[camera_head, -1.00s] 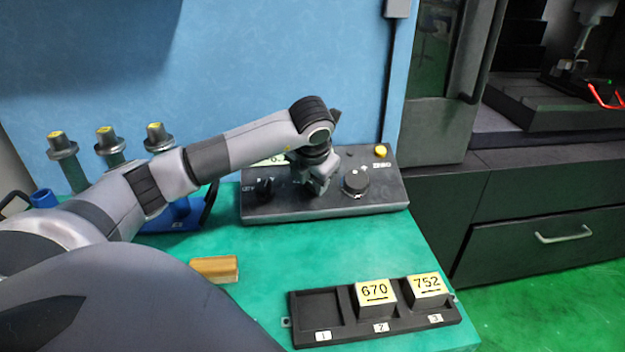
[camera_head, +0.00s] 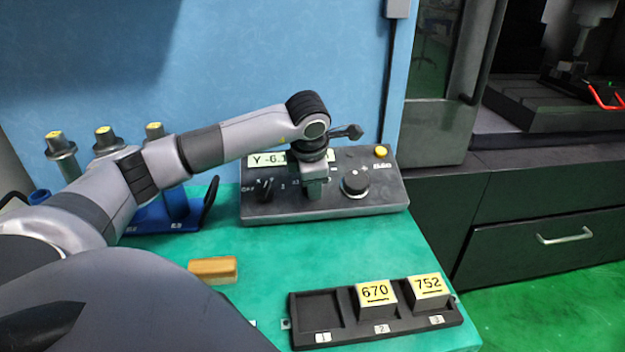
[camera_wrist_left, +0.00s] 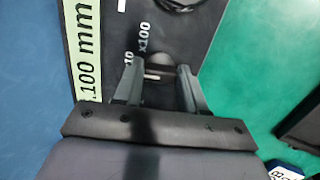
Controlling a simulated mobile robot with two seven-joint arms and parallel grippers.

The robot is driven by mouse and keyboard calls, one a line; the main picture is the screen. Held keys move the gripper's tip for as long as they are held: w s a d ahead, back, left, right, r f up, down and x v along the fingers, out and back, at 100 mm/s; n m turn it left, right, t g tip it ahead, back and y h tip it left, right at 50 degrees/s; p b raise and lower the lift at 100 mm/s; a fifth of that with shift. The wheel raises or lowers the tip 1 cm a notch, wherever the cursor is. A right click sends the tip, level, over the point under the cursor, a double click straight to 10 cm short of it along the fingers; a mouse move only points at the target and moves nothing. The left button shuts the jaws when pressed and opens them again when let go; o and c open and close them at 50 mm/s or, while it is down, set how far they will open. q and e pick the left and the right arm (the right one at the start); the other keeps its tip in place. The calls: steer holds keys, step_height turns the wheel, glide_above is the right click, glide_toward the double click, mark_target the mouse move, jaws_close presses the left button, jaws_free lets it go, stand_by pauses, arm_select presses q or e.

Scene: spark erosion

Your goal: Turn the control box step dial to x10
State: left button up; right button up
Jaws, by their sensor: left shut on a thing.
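The dark control box (camera_head: 380,208) stands on the green table against the blue wall. My left gripper (camera_head: 313,192) points down at the middle of its top face, shut on the step dial. The dial is hidden by the gripper in the head view. In the left wrist view the step dial (camera_wrist_left: 153,76) shows as a dark knob with a pale mark, between the two fingers of my left gripper (camera_wrist_left: 158,84). Printed labels x100 and x10 lie just beyond it. I cannot tell which label the mark points at. My right gripper is not in view.
The box also has a left selector knob (camera_head: 265,188), a large round dial (camera_head: 356,182), a yellow button (camera_head: 381,151) and a display (camera_head: 262,159). A black tray (camera_head: 302,340) holds blocks 670 and 752. A wooden block (camera_head: 213,270) lies on the table.

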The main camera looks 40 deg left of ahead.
arm_select(q)
steer(key=shift+m, duration=0.3)
steer(key=o, duration=1.1)
steer(key=shift+c, duration=0.2)
steer(key=shift+r, duration=0.1)
steer(key=v, duration=0.7)
steer(key=shift+s, duration=0.1)
